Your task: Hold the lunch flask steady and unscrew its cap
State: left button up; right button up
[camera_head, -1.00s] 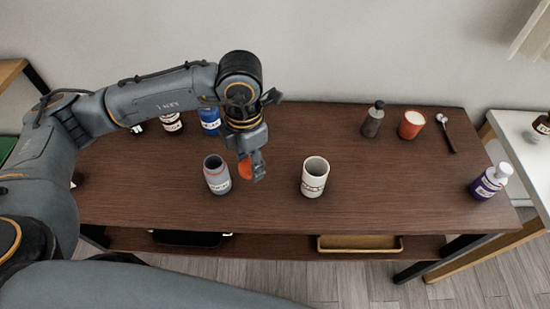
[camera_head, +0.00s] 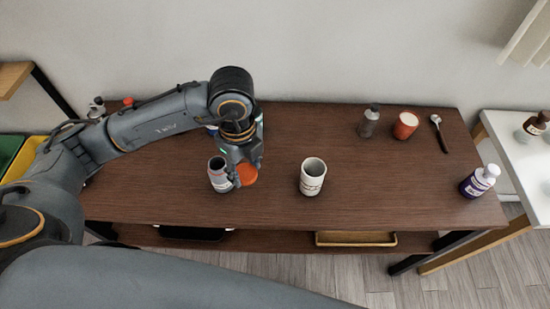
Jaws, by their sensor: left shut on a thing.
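The lunch flask (camera_head: 217,174) is a small grey container with a white label. It stands upright on the brown table, left of the middle, with its top open and uncovered. My left gripper (camera_head: 246,168) is just to the right of the flask and shut on the round orange cap (camera_head: 248,175). The cap is off the flask, tilted with its flat face toward the camera. The gripper partly covers the flask's right side, and I cannot tell whether they touch. My right gripper is not in view.
A white cup (camera_head: 312,182) stands right of the cap. A grey bottle (camera_head: 369,122), a red-orange cup (camera_head: 405,126) and a spoon (camera_head: 440,133) are at the back right. A purple bottle (camera_head: 478,182) is near the right edge. The table's front middle is clear.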

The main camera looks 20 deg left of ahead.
pick_arm(q)
jog(key=w+d+f+p, duration=0.2)
jog(key=w+f, duration=0.1)
jog(key=w, duration=0.5)
jog(key=p, duration=0.1)
send_over(275, 163)
notch_tip(275, 163, down, 6)
jog(key=shift+f, duration=0.15)
jog(key=shift+w+f, duration=0.1)
jog(key=shift+f, duration=0.25)
notch_tip(275, 163, down, 3)
jog(key=shift+r+p, duration=0.15)
jog(key=shift+p, duration=0.2)
jog(key=shift+f, duration=0.2)
jog(key=o, duration=1.3)
